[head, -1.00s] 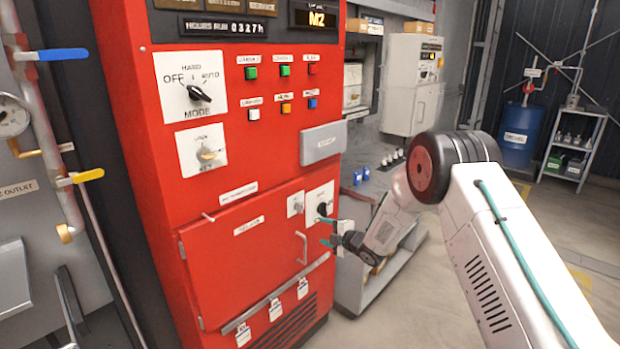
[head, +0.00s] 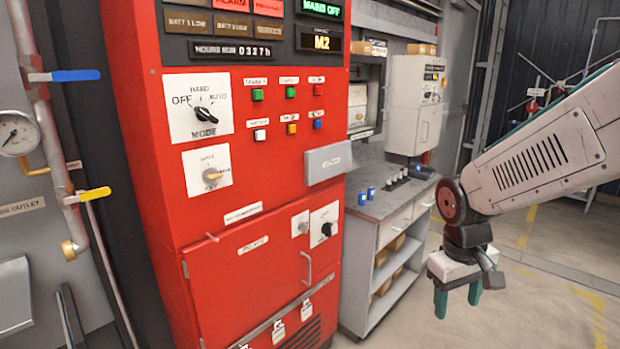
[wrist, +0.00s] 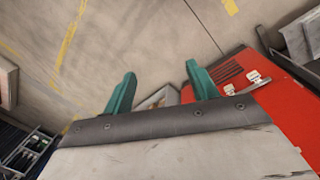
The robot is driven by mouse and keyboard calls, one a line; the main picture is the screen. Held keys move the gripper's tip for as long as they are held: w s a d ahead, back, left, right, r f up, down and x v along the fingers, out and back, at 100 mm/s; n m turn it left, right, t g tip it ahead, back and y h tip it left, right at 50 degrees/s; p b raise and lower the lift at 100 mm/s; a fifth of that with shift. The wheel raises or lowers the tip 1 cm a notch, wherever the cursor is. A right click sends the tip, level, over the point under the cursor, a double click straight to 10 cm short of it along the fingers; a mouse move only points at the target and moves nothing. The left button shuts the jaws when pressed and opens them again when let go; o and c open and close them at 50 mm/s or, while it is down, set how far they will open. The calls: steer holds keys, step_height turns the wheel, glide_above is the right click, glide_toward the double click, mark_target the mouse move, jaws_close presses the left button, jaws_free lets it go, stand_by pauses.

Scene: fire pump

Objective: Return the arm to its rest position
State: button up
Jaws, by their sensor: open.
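My gripper (head: 457,300) hangs at the right of the head view with its green fingers pointing down. It is open and empty, apart from the red cabinet and over the floor. In the wrist view its two green fingers (wrist: 160,92) stand spread, with the floor and part of the red cabinet (wrist: 292,115) beyond them. The red pump control cabinet (head: 215,290) fills the middle of the head view. My arm reaches in from the right edge and bends down at the wrist.
A grey workbench (head: 395,205) with drawers and shelves stands between the cabinet and my gripper. Pipes with a blue-handled valve (head: 65,76), a yellow-handled valve (head: 88,196) and a gauge (head: 16,133) are at the left. The floor (head: 540,290) around my gripper is clear.

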steer(key=s+r+m, duration=0.1)
steer(key=s+r, duration=0.2)
steer(key=s, duration=0.3)
steer(key=s+r+m+t+y, duration=0.1)
steer(key=s+r, duration=0.2)
steer(key=s, duration=0.3)
steer(key=s+r, duration=0.3)
steer(key=s, duration=0.4)
steer(key=shift+a+m, duration=0.25)
steer(key=shift+m, duration=0.15)
steer(key=shift+c, duration=0.4)
